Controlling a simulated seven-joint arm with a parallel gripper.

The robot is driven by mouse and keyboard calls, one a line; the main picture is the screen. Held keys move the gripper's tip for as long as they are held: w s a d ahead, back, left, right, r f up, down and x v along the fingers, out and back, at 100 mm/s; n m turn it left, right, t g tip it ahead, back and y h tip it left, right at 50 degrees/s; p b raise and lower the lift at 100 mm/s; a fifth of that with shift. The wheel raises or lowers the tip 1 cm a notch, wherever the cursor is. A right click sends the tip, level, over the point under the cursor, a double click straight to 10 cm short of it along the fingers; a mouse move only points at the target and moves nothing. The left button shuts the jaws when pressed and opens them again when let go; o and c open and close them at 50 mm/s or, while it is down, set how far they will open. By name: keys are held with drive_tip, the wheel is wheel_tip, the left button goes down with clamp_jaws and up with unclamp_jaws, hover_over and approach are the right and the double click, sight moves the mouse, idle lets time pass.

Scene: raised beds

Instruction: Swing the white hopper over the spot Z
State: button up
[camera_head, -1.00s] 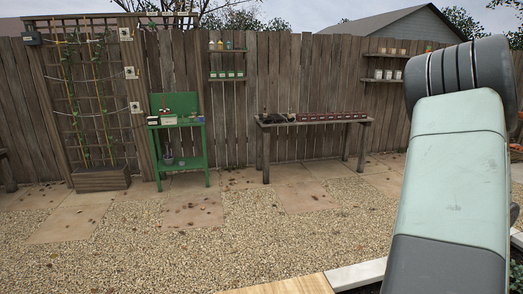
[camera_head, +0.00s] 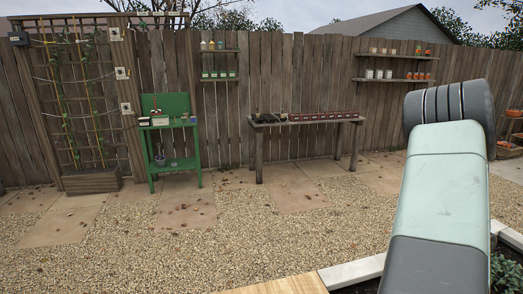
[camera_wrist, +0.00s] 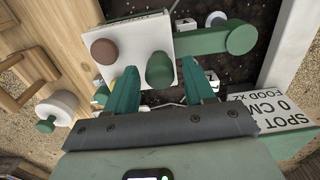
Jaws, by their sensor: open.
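In the wrist view a white box-like body (camera_wrist: 130,33), possibly the white hopper, lies just beyond my gripper. It carries a brown knob (camera_wrist: 104,51) and a green knob (camera_wrist: 159,72). A green arm (camera_wrist: 215,41) with a round end runs right from beside it. My gripper (camera_wrist: 160,80) is open, with one green finger on each side of the green knob; I cannot tell whether they touch it. I cannot make out a spot marked Z.
Dark soil (camera_wrist: 268,12) lies behind the green arm, bordered by a pale edge (camera_wrist: 289,45) and wooden boards (camera_wrist: 50,30). A white round part (camera_wrist: 58,108) with a green knob is at left. A green bench (camera_head: 173,140) and wooden table (camera_head: 300,122) stand far off along the fence.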

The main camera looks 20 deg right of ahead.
drive_tip(key=c, duration=0.6)
drive_tip(key=shift+o, duration=0.2)
drive_tip(key=shift+w+d, duration=0.1)
drive_tip(key=shift+d, duration=0.85)
drive_tip(key=shift+w+d, duration=0.25)
drive_tip(key=shift+d, duration=0.6)
